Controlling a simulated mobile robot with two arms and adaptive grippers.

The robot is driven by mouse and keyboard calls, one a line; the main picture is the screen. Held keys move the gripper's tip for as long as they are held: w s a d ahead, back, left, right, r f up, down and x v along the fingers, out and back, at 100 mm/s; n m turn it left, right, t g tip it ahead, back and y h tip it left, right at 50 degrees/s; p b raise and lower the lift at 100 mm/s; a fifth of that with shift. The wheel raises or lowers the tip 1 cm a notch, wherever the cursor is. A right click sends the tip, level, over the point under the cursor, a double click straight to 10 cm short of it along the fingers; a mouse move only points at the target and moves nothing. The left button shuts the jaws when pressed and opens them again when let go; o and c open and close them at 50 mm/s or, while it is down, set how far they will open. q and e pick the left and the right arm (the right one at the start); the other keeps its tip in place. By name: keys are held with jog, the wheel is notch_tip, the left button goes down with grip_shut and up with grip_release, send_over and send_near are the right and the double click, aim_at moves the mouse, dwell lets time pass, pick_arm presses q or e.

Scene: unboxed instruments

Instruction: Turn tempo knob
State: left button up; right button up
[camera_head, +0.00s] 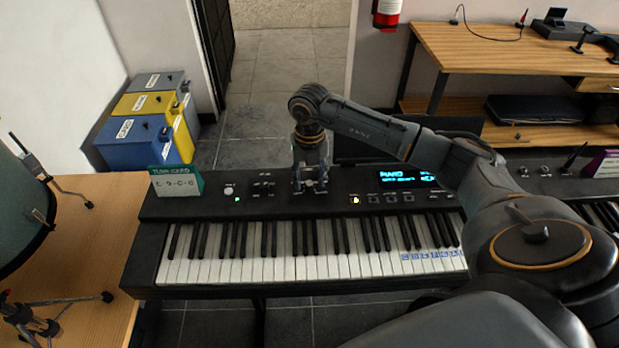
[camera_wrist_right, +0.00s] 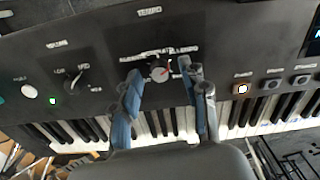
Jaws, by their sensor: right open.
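The keyboard (camera_head: 300,207) stands on its stand in the head view. In the right wrist view, the tempo knob (camera_wrist_right: 159,73) is a small round knob with a red pointer mark, under the printed word TEMPO. The pointer leans up and to the right. My right gripper (camera_head: 310,184) is over the control panel, pointing down. In the right wrist view its two blue-grey fingers (camera_wrist_right: 164,86) are apart, one on each side of the knob, with visible gaps between them and it. The gripper hides the knob in the head view. My left gripper is not in view.
A volume knob (camera_wrist_right: 76,80) and a white button (camera_wrist_right: 28,91) lie left of the tempo knob. A lit button (camera_wrist_right: 241,88) is to the right. A green card (camera_head: 177,181) stands on the keyboard's left end; a lit display (camera_head: 407,177) is right of the gripper.

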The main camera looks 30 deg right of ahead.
aim_at(310, 183)
notch_tip(310, 183, up, 12)
jog(key=shift+f, duration=0.15)
dwell(0.7)
